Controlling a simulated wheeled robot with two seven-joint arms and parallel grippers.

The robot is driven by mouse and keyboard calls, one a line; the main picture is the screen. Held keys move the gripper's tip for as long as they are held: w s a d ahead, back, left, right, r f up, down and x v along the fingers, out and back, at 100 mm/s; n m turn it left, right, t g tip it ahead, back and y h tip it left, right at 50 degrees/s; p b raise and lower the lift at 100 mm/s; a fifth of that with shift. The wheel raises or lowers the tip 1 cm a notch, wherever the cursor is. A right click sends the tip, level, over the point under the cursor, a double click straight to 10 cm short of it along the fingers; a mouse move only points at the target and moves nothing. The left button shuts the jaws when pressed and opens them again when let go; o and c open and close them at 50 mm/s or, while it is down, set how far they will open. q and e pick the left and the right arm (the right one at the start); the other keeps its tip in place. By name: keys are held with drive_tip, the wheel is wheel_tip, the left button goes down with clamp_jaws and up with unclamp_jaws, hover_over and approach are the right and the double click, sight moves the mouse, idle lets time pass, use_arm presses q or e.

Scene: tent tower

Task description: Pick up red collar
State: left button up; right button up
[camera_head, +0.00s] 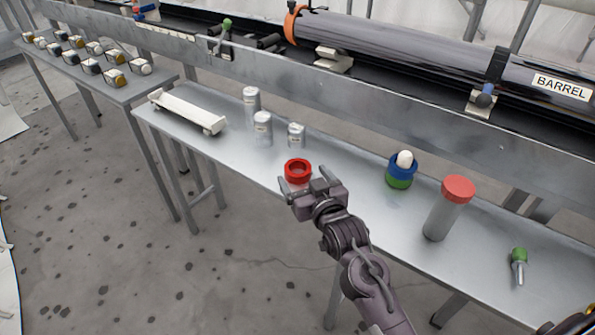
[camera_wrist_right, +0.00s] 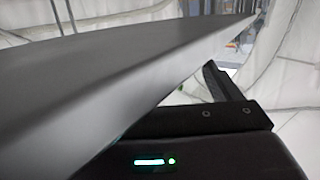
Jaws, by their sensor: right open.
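The red collar (camera_head: 298,170) is a short red ring with an open top, standing near the front edge of the metal table (camera_head: 340,195). A pale part shows just under it. My right gripper (camera_head: 306,180) is in front of the collar in the head view, its fingers open and pointing toward it. I cannot tell whether a finger touches the collar. The right wrist view shows a grey table edge (camera_wrist_right: 110,75) close by and one dark finger (camera_wrist_right: 225,82); the collar is not seen there. My left gripper is not in view.
Several silvery canisters (camera_head: 263,129) and a white cradle (camera_head: 188,110) stand to the left. The barrel (camera_head: 420,45) lies behind.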

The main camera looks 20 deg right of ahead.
drive_tip(key=shift+w+f, duration=0.2)
drive_tip(key=shift+w, duration=1)
drive_tip(key=c, duration=1.1)
drive_tip(key=shift+r, duration=0.1)
